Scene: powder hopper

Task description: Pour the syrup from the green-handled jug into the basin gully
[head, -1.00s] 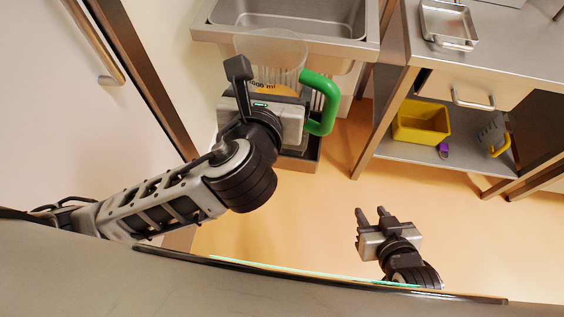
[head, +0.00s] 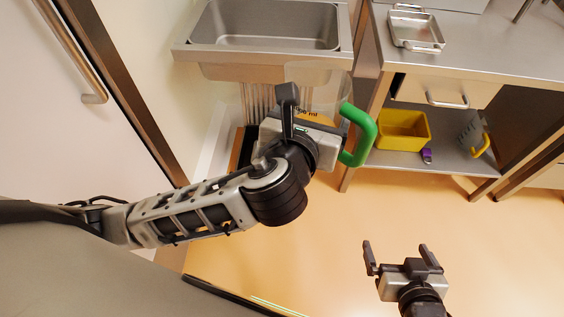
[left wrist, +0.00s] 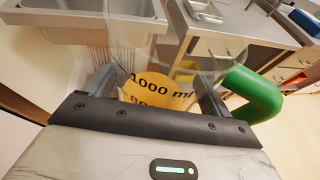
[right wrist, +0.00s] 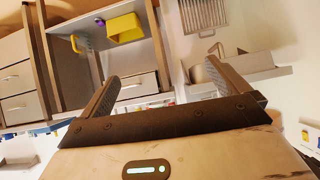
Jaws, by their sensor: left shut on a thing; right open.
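The clear jug with a green handle (head: 361,136) is held in front of the sink, partly hidden by my left gripper (head: 298,105). In the left wrist view its wall (left wrist: 150,62) stands between the fingers, with a "1000 ml" mark over amber syrup (left wrist: 158,92). My left gripper is shut on the jug, which looks roughly upright. The steel basin (head: 262,24) is beyond the jug at the top of the head view. I cannot make out the gully clearly. My right gripper (head: 403,256) is open and empty, low over the floor at the right.
A steel table (head: 500,50) stands at the right with a small metal tray (head: 416,30) on top. Its lower shelf holds a yellow bin (head: 404,130). A door with a bar handle (head: 72,50) is at the left. The floor between is clear.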

